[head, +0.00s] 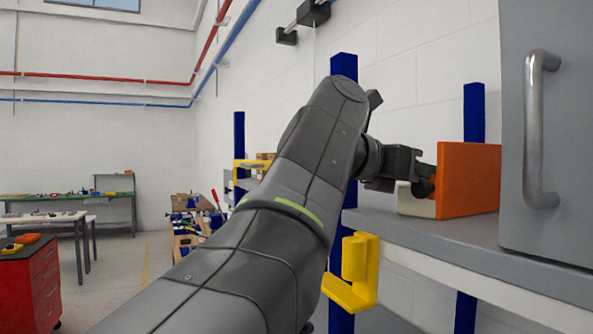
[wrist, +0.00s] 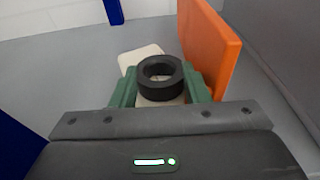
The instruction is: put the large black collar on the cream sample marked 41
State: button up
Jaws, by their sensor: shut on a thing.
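The large black collar (wrist: 160,78) is a thick ring between the green fingertips of my gripper (wrist: 160,88) in the wrist view. My gripper is shut on it. In the head view my gripper (head: 424,178) is at the orange panel's left side, with the dark collar (head: 423,189) partly hidden at its tips. A cream sample (wrist: 139,59) lies on the grey shelf behind and below the collar; it also shows low in the head view (head: 413,203). I cannot tell whether the collar touches it. No number is legible on it.
An upright orange panel (head: 468,180) stands close to the right of the gripper and sample, also in the wrist view (wrist: 208,45). A grey cabinet with a handle (head: 535,130) is farther right. The grey shelf (wrist: 95,65) is clear to the left.

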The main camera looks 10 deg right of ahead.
jog(key=shift+f, duration=0.1)
jog(key=o, duration=0.8)
jog(key=shift+c, duration=0.2)
jog(key=b+v, duration=0.3)
jog(key=v, duration=0.9)
jog(key=shift+d, duration=0.1)
